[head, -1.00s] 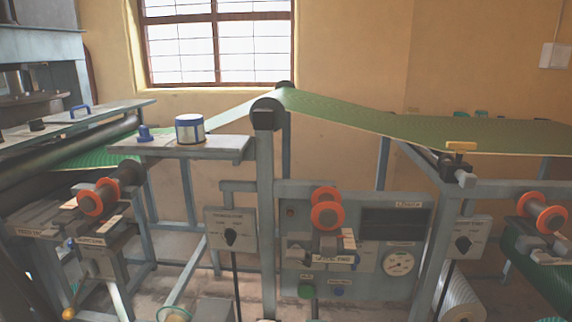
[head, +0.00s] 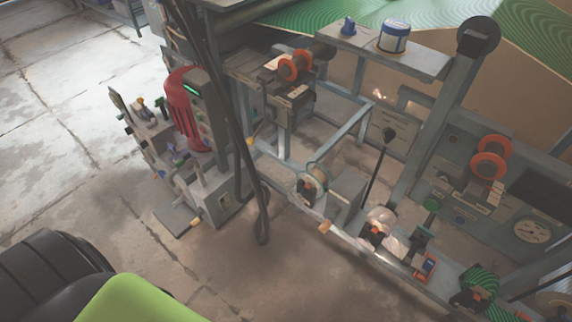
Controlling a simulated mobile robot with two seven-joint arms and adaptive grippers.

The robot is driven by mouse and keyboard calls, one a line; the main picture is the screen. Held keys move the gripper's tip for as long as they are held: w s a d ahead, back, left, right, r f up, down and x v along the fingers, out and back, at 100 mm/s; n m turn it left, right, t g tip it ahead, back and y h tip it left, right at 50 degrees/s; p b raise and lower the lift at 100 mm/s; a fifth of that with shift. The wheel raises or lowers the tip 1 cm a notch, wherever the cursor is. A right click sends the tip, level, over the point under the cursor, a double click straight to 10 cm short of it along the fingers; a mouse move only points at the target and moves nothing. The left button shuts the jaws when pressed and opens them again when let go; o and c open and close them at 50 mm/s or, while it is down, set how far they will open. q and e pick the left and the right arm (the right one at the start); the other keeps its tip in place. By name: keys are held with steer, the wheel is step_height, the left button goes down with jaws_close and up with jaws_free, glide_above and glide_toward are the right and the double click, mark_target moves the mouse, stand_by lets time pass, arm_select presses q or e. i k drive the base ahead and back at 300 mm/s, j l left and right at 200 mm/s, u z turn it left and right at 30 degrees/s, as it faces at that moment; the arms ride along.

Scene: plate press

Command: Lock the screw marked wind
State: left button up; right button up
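Several orange-red handwheel-like parts sit on screw mounts on the press frame. One orange wheel (head: 294,66) is on the left mount, with small label plates (head: 290,92) in front of it. A pair of orange wheels (head: 490,158) is on the mount at the right, with small pale label plates (head: 478,186) below. The lettering is too small to read, so I cannot tell which screw is marked wind. Neither gripper is in view.
A red cylinder-shaped unit (head: 184,108) stands left of the frame. A shelf holds a blue-lidded jar (head: 394,36). A lever (head: 376,165), a gauge (head: 532,230) and a low rail with small parts are ahead. The concrete floor (head: 70,150) at left is mostly clear.

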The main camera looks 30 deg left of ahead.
mark_target(298, 197)
steer(key=u, duration=0.75)
